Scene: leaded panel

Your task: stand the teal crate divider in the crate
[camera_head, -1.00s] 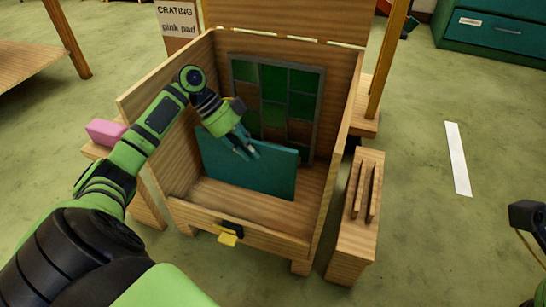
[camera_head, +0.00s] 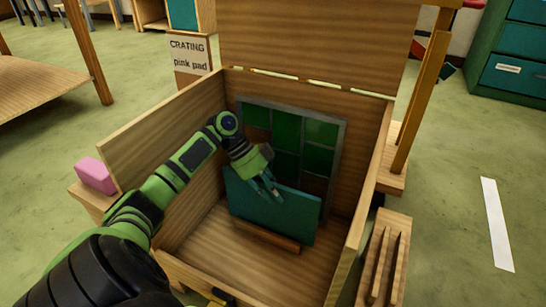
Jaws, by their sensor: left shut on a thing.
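The teal crate divider (camera_head: 285,217) is upright inside the open wooden crate (camera_head: 160,133), in front of the leaded panel (camera_head: 288,130). My left gripper (camera_head: 268,190) is shut on the divider's top edge, left of its middle. A low wooden strip (camera_head: 268,237) runs across the crate floor along the divider's lower edge. Whether that edge sits behind the strip or above it, I cannot tell. The panel, with green panes in a grey frame, leans against the crate's back wall; the divider and my arm hide its lower part. My right gripper is not in view.
A pink pad (camera_head: 96,176) lies on a ledge outside the crate's left wall. A slotted wooden stand (camera_head: 383,265) is at the right. The crate lid (camera_head: 318,42) stands open at the back. The crate floor in front of the divider is clear.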

